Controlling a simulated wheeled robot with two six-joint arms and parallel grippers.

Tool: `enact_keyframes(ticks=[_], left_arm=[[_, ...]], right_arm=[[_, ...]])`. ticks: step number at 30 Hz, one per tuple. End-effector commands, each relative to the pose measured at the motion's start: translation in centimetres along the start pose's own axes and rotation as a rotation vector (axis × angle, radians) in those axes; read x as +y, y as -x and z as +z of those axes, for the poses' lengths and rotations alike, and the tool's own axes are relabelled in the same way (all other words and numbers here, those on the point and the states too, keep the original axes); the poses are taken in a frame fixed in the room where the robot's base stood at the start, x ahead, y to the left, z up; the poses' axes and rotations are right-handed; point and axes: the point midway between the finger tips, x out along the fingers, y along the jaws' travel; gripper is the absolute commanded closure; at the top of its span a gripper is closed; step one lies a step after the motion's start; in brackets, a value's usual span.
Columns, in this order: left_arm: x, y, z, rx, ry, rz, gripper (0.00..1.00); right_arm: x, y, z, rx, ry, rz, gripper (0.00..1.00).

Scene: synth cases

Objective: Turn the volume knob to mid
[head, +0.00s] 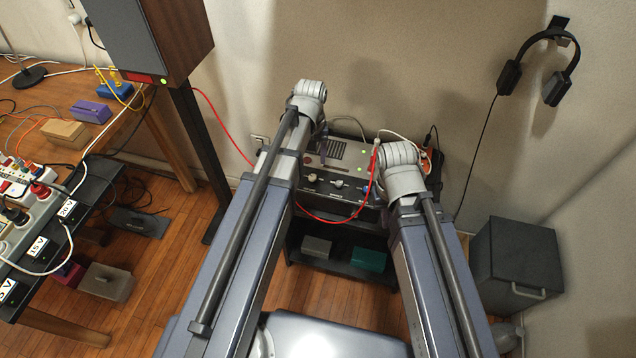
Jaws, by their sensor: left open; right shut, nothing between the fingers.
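A grey amplifier-like unit (345,168) stands against the wall between my two forearms.
A red cable (325,218) loops across the unit's front. Grey and teal boxes sit on the shelf (335,265) below. A tall speaker (150,40) stands left, a dark cabinet (515,265) right. Headphones (540,60) hang on the wall. Power strips crowd the left bench.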

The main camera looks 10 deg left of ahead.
Motion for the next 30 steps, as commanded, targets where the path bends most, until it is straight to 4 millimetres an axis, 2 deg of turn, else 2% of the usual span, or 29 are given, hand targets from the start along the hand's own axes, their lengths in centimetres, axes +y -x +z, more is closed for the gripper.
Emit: enact_keyframes(ticks=[8,24,30], left_arm=[[0.0,-0.9,0.1,0.0,-0.002,0.0,0.39],[0.0,-7.0,0.1,0.0,-0.003,0.0,0.39],[0.0,-7.9,0.1,0.0,-0.003,0.0,0.39]], right_arm=[[-0.1,-0.9,-0.1,0.0,0.0,0.0,1.0],[-0.7,-7.0,-0.4,0.0,0.0,0.0,1.0],[-0.8,-7.8,-0.5,0.0,0.001,0.0,1.0]])
